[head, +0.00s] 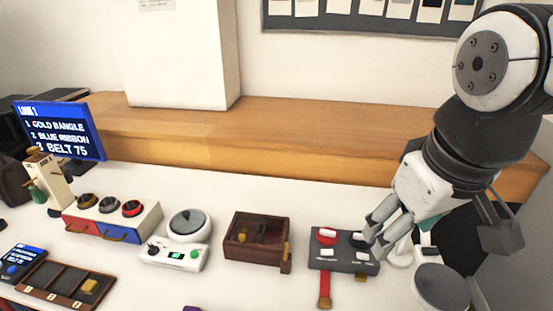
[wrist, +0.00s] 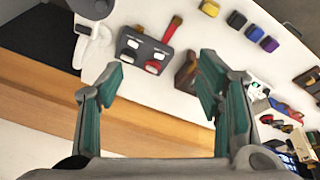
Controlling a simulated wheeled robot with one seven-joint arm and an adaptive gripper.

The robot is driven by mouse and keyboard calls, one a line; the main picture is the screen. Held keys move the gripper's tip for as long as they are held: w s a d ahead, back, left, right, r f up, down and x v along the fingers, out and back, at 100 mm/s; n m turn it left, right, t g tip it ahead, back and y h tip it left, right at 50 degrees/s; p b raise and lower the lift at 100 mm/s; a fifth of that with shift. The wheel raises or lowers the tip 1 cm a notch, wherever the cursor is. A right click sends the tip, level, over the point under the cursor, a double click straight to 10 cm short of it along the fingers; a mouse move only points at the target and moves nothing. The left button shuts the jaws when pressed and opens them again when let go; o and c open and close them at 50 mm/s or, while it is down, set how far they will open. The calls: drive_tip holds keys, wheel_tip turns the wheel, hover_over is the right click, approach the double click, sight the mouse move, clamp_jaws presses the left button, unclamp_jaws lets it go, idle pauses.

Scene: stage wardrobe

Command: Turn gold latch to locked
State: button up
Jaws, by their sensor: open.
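A dark brown wooden box (head: 243,252) with an open top stands mid-table in the head view. Small items, one gold, lie inside it. A gold latch (head: 287,258) is at the box's front right corner and looks roughly upright; its exact setting cannot be told. My gripper (head: 376,235) is open, to the right of the box and apart from the latch, over the right part of a grey button panel. In the wrist view my gripper (wrist: 160,68) has its fingers spread with nothing between them. The box (wrist: 186,75) shows there partly behind the right finger; the latch is not clear.
The grey panel (head: 328,262) with red and black buttons and a red strap (head: 325,290) lies right of the box. A white scale (head: 178,257) stands to its left, then a drawer unit (head: 110,222). A wooden ledge (head: 290,135) runs behind. Table in front of the box is mostly clear.

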drive_tip(key=w+a+f+n+g+b, duration=0.1)
drive_tip(key=w+a+f+n, duration=0.2)
drive_tip(key=w, duration=0.3)
drive_tip(key=w+a+f+n+g+b, duration=0.1)
drive_tip(key=w+a+f+n+b, duration=0.15)
drive_tip(key=w, duration=0.35)
drive_tip(key=n+g+b, duration=0.1)
drive_tip(key=n+b, duration=0.1)
drive_tip(key=n, duration=0.5)
approach(286, 248)
wheel_tip(286, 248, down, 9)
drive_tip(key=shift+w+d+b, duration=0.15)
drive_tip(key=shift+b, duration=0.3)
drive_tip(key=c, duration=1.2)
